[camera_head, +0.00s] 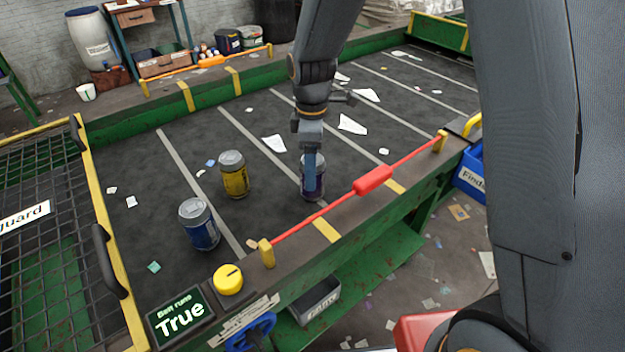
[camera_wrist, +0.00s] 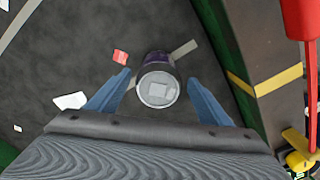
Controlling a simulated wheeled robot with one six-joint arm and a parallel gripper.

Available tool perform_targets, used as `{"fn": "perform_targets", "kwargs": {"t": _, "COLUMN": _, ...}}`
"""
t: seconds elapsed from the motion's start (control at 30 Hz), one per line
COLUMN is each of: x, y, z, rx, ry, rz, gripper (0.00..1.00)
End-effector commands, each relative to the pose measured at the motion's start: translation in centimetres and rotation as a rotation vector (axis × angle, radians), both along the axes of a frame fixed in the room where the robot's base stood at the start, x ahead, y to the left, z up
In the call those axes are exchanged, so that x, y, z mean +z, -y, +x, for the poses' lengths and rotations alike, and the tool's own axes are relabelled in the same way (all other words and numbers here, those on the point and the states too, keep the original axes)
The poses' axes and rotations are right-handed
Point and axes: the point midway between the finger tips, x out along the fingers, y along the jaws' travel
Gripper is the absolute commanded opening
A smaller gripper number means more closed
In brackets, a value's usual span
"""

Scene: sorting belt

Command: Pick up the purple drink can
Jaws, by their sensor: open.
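The purple drink can (camera_head: 319,181) stands upright on the dark belt, partly hidden behind my gripper in the head view. In the wrist view the purple can (camera_wrist: 158,84) shows its silver lid, between and just beyond the blue fingertips. My gripper (camera_head: 311,165) points down at the can; in the wrist view my gripper (camera_wrist: 157,80) is open with one finger on each side of it. Gaps show between the can and both fingers, and nothing is held.
A yellow can (camera_head: 235,176) and a blue can (camera_head: 199,225) stand on the belt (camera_head: 140,215) to the left. A red cord with a red handle (camera_head: 373,180) runs along the near belt edge. Paper scraps lie around. A mesh guard (camera_head: 40,235) borders the left.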

Motion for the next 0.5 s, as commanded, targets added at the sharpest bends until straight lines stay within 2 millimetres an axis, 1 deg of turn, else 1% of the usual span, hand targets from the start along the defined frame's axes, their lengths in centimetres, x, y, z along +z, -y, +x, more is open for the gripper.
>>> {"fn": "perform_targets", "kwargs": {"t": 0.17, "x": -1.3, "y": 0.2, "z": 0.0, "rx": -0.003, "ry": -0.003, "rz": -0.001, "gripper": 0.72}}
{"fn": "perform_targets", "kwargs": {"t": 0.4, "x": -4.1, "y": 0.4, "z": 0.1, "rx": -0.003, "ry": -0.004, "rz": -0.001, "gripper": 0.72}}
{"fn": "perform_targets", "kwargs": {"t": 0.5, "x": -5.0, "y": 0.3, "z": 0.1, "rx": -0.003, "ry": -0.002, "rz": -0.001, "gripper": 0.72}}
